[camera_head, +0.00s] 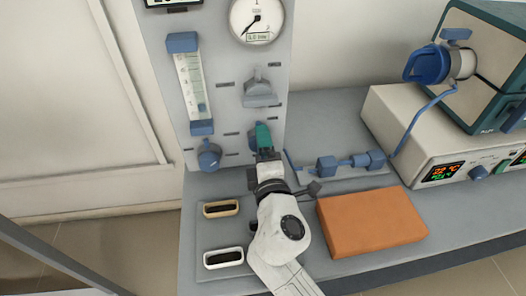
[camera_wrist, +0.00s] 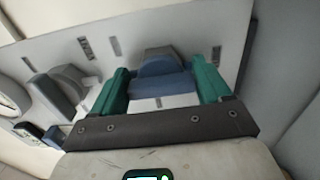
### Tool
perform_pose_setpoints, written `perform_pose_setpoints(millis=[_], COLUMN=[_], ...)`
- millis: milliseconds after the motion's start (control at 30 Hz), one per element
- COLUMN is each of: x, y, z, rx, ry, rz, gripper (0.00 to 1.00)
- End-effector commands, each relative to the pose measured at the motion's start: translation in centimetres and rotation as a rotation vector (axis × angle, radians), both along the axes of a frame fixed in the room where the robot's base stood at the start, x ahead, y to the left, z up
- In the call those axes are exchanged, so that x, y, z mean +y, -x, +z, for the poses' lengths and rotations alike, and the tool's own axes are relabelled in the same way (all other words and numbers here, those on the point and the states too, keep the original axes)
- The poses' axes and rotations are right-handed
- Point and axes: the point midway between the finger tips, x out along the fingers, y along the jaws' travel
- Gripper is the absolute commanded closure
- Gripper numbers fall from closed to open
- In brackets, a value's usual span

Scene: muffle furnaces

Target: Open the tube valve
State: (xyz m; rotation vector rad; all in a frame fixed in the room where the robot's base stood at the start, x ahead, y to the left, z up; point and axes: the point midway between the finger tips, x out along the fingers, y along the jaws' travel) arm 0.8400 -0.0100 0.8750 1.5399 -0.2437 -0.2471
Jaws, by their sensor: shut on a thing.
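A blue valve knob (camera_wrist: 160,84) on the grey upright panel shows between the green fingers in the wrist view. In the head view most of this valve knob (camera_head: 253,141) is hidden behind my gripper (camera_head: 263,134). My gripper (camera_wrist: 162,82) is shut on the knob, with one finger on each side of it. The knob's rounded back part shows above its handle in the wrist view. Which way the valve is turned is hard to tell.
A grey knob (camera_head: 259,88) sits above, and a blue knob (camera_head: 209,155) under the flow meter (camera_head: 192,85). A gauge (camera_head: 257,18) is at the top. Blue tube fittings (camera_head: 327,166), an orange block (camera_head: 370,222) and a furnace (camera_head: 450,135) stand right.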

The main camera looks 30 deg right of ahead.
Motion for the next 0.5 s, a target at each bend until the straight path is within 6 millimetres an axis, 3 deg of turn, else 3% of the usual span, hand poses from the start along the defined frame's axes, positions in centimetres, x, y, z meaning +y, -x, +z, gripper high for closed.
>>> perform_pose_setpoints(millis=[500], x=[-0.08], y=[0.04], z=[-0.18], rx=[-0.007], ry=[-0.034], rz=[-0.002], gripper=[0.53])
